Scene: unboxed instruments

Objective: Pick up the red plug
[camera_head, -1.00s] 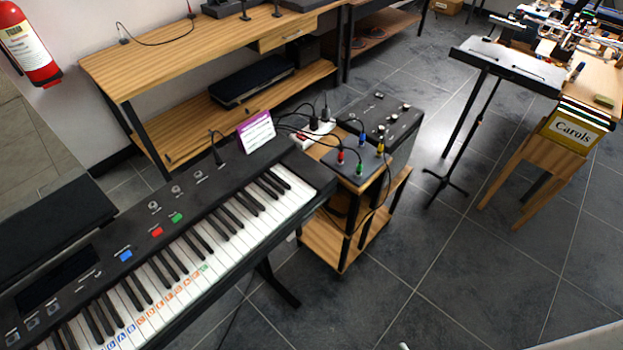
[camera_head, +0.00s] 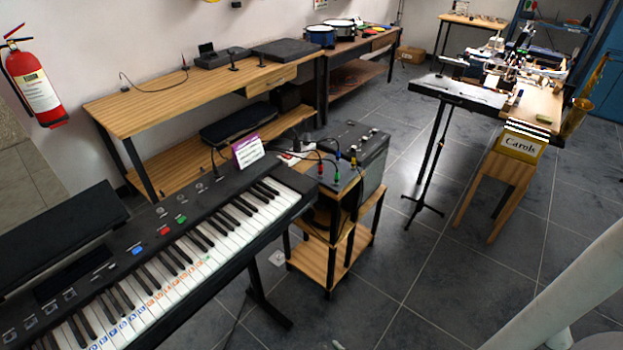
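The red plug (camera_head: 320,166) stands in a dark box (camera_head: 345,183) on top of a small wooden stand, to the right of the keyboard. It is small in the head view. A blue plug (camera_head: 337,153), a yellow plug (camera_head: 353,160) and a green plug (camera_head: 336,175) stand in the same box, with dark cables running from the plugs. My gripper is not in view. A pale, smooth piece at the lower right looks like part of my arm.
The keyboard (camera_head: 150,265) fills the lower left. A black amplifier (camera_head: 358,143) is behind the plug box. A music stand (camera_head: 455,93) and a wooden table stand to the right. The floor in front of the small stand is clear.

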